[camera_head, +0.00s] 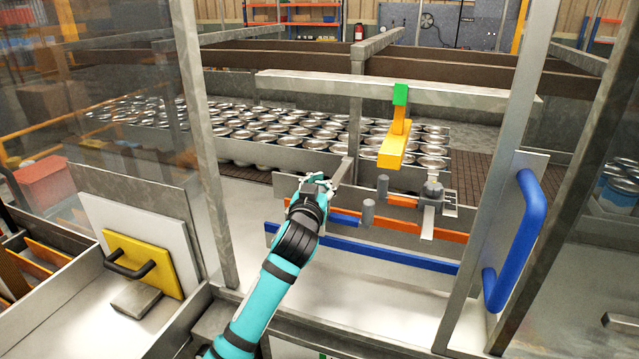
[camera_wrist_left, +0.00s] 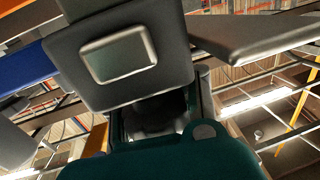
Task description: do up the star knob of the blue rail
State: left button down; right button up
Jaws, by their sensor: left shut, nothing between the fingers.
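The blue rail (camera_head: 400,258) runs across the lower front of the roller curve, above a pale metal surface. A shorter blue piece (camera_head: 345,218) shows just right of my left gripper. My left gripper (camera_head: 318,182) is shut and empty, at the left end of the rails and beside a metal bracket. Its dark finger (camera_wrist_left: 120,60) fills the middle of the left wrist view. A grey upright cylinder (camera_head: 368,212) stands right of the gripper, apart from it. I cannot make out a star-shaped knob; my arm hides part of the rail. My right gripper is not in view.
Orange rails (camera_head: 440,234) lie behind the blue rail, with a grey clamp block (camera_head: 432,198) at the right. A yellow block (camera_head: 395,148) hangs from the crossbar. Metal posts (camera_head: 205,150) stand on both sides. A door with a blue handle (camera_head: 528,225) is at the right.

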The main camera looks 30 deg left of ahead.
pick_arm(q)
jog(key=shift+w+d+f+m+t+h+p, duration=0.1)
jog(key=shift+d+m+h+p, duration=0.45)
jog(key=shift+m+h, duration=1.05)
jog(key=shift+s+d+f+m+t+h+p, duration=0.1)
jog(key=shift+d+m+h+p, duration=0.5)
jog(key=shift+h, duration=1.6)
jog(key=shift+w+d+f+m+t+h+p, duration=0.15)
jog(key=shift+m+h+p, duration=0.65)
jog(key=shift+m+h, duration=0.9)
jog(key=shift+d+h, duration=0.2)
jog(key=shift+h, duration=0.5)
